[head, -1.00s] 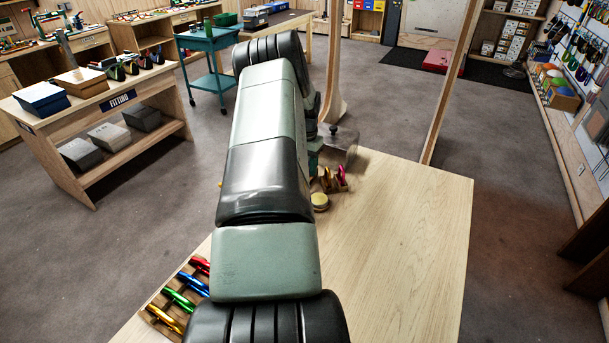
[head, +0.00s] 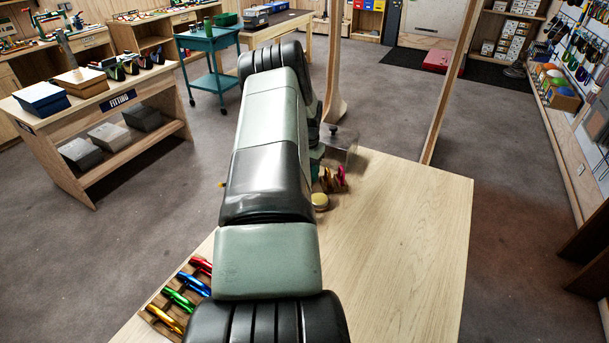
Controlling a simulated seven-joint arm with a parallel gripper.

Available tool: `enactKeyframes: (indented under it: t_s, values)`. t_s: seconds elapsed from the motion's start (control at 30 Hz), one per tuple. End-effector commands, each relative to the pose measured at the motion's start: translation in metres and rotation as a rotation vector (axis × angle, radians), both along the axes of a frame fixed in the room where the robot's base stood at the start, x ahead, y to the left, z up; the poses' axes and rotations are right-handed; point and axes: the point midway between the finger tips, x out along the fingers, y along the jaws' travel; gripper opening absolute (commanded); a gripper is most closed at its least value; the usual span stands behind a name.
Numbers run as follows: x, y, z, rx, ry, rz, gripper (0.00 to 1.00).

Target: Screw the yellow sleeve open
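A row of coloured metal pieces lies in a wooden rack (head: 172,297) at the table's near left, beside my arm. The yellow piece (head: 165,320) is nearest, then a green one (head: 180,300), a blue one (head: 195,284) and a red one (head: 202,266). They look like carabiners, but my arm covers their right ends. I cannot tell which part is the yellow sleeve or how it stands. A small yellow bit (head: 222,184) shows at the left edge of my arm, too small to identify. My gripper is hidden behind my arm.
Pink and brown pieces (head: 333,180) and a round yellowish item (head: 320,201) sit just right of my arm. The right half of the table (head: 405,240) is clear.

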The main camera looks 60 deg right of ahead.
Motion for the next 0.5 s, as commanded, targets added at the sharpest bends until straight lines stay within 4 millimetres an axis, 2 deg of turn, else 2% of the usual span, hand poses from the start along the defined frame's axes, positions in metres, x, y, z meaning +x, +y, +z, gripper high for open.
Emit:
enactKeyframes:
  t_s: [0.5]
  values:
    - [-0.0071,-0.0004,0.0012,-0.001,0.0,0.0,0.47]
